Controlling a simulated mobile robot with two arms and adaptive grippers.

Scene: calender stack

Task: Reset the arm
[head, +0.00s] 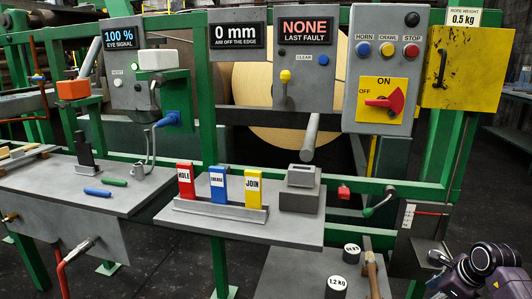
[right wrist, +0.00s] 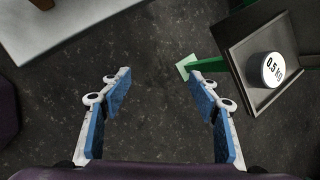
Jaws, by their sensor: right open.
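My right arm (head: 485,272) shows at the lower right of the head view, over the dark floor and apart from the panels. In the right wrist view my right gripper (right wrist: 155,85) is open, its blue-padded fingers wide apart. Only bare floor shows between the fingers, so it is empty. My left gripper is outside both views.
Right of the gripper, a white 0.5 kg weight (right wrist: 266,70) rests in a dark tray (right wrist: 238,62). A grey surface (right wrist: 60,28) lies at upper left. The head view shows a centre shelf (head: 245,228), left bench (head: 60,190) and switch panel (head: 388,60).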

